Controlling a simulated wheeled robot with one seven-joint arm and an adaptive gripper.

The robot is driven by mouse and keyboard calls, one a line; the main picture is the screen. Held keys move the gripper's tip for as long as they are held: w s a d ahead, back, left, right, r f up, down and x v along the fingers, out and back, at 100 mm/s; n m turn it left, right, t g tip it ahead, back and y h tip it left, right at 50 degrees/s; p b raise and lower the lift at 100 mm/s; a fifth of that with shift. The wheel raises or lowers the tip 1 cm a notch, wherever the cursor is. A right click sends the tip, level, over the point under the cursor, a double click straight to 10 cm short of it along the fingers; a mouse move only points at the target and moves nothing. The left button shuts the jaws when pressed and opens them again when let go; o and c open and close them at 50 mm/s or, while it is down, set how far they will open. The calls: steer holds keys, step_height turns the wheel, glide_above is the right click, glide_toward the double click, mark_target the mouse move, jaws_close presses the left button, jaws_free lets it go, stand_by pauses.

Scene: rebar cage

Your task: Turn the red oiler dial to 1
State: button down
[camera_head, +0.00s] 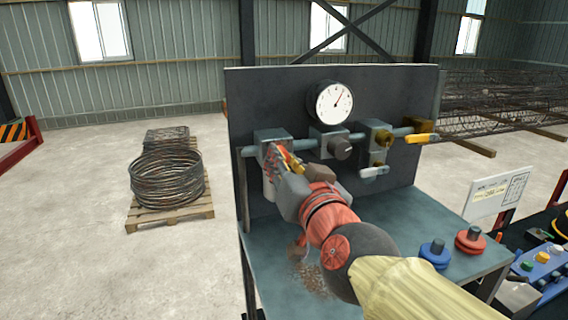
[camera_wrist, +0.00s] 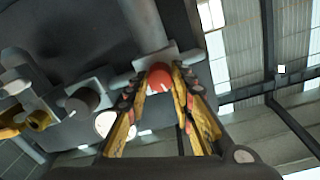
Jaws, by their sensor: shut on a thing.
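The red oiler dial (camera_wrist: 160,77) shows in the wrist view as a red round top between the two yellow-and-black fingers of my gripper (camera_wrist: 163,88). The fingers are closed against its sides. In the head view my gripper (camera_head: 281,158) reaches to the left grey block (camera_head: 272,137) on the pipe of the dark panel, and it largely hides the dial there. The dial's numbers and pointer cannot be read in either view. A pale bowl (camera_head: 268,183) hangs below the block, partly hidden by my gripper.
A round gauge (camera_head: 333,103), a dark knob (camera_head: 341,148) and a yellow-handled valve (camera_head: 424,138) sit right of my gripper on the panel (camera_head: 290,90).

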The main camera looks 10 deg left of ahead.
stand_by(0.4)
steer(key=c, duration=1.5)
jaws_free()
steer(key=v, duration=1.2)
steer(key=shift+d, duration=0.1)
